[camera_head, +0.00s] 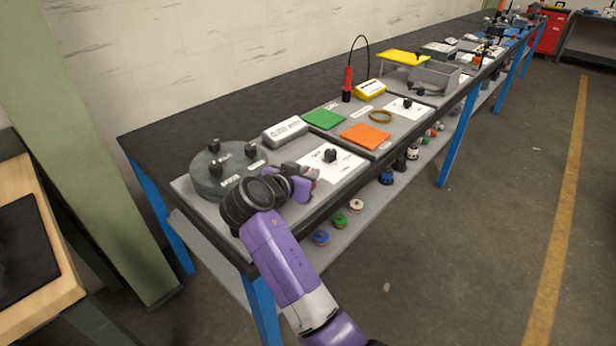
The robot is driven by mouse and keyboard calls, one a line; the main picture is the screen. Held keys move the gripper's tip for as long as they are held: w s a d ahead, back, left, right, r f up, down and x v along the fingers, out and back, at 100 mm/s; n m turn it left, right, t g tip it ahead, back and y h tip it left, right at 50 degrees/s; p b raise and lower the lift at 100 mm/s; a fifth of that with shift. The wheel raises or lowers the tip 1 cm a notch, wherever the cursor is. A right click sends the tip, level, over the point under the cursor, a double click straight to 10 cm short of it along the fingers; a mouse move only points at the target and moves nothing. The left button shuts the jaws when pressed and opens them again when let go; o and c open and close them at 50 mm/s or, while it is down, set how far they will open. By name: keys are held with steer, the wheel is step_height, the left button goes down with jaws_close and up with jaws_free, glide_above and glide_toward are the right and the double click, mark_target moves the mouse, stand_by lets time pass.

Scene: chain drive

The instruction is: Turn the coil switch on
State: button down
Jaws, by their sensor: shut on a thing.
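My gripper (306,174) is at the near end of the bench, low over the left edge of a white card with a black knob (330,155). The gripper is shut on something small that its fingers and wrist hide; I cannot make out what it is. The black knob stands upright just right of the fingers, apart from them. A round grey-green drum (207,186) with several black knobs and labels is left of my gripper. The printed labels are too small to read, so I cannot tell which control is the coil switch.
Behind my gripper are a grey box (285,131), a green pad (324,119) and an orange pad (365,136). A red probe (347,86) is cabled to a yellow meter (371,88). Coloured spools (356,205) sit on the lower shelf. The floor at right is clear.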

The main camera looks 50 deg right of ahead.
steer(key=shift+f, duration=0.15)
steer(key=c, duration=1.4)
jaws_free()
steer(key=shift+o, duration=0.2)
steer(key=shift+v, duration=3.95)
